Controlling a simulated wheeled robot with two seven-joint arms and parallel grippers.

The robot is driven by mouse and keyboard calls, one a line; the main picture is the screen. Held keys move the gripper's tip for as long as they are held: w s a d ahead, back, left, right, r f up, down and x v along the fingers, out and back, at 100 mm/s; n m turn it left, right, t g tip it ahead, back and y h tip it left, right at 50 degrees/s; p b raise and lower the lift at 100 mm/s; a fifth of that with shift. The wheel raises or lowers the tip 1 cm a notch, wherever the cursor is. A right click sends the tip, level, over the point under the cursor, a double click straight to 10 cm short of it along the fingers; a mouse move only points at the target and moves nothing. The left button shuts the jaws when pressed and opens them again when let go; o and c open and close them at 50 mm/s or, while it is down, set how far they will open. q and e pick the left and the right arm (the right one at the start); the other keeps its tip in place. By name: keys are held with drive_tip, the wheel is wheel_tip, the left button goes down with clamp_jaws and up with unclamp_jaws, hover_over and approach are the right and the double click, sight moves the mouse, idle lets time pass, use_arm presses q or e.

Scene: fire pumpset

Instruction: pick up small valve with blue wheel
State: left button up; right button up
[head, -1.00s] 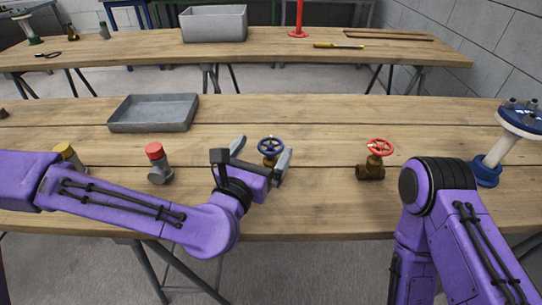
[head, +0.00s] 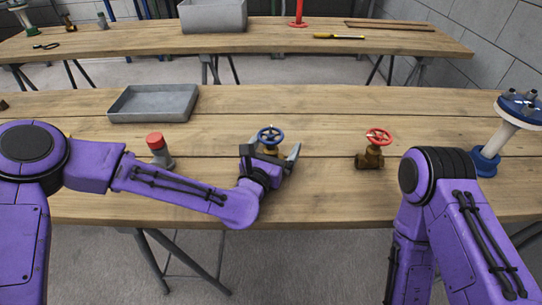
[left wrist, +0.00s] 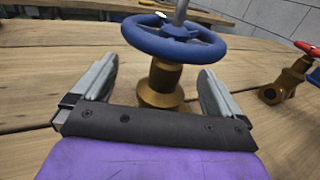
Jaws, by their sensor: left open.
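The small valve with the blue wheel (head: 270,135) stands upright on the near wooden table in the head view. In the left wrist view its blue wheel (left wrist: 175,38) sits above a brass body (left wrist: 162,88). My left gripper (head: 272,152) is open, with one finger on each side of the brass body, below the wheel. In the left wrist view the fingers (left wrist: 158,85) show gaps to the body. My right gripper is out of view; only my right arm shows.
A valve with a red wheel (head: 372,148) stands to the right. A red-capped fitting (head: 158,150) stands to the left, behind my left arm. A grey tray (head: 153,104) lies at the back left. A blue flanged pipe (head: 507,132) stands at the right edge.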

sight(275, 140)
use_arm(q)
drive_tip(key=shift+s, duration=0.1)
drive_tip(key=c, duration=1.5)
drive_tip(key=shift+r, duration=0.5)
drive_tip(key=r, duration=0.3)
drive_tip(key=shift+s, duration=0.2)
drive_tip(key=s+r, duration=0.3)
drive_tip(key=r, duration=0.1)
drive_tip(key=shift+s+r, duration=0.25)
drive_tip(key=shift+s, duration=0.15)
drive_tip(key=s+r, duration=0.4)
drive_tip(key=s, duration=0.5)
drive_tip(key=shift+a+r, duration=0.15)
drive_tip(key=shift+s+r, duration=0.2)
drive_tip(key=shift+s, duration=0.2)
clamp_jaws()
drive_tip(key=shift+w, duration=0.1)
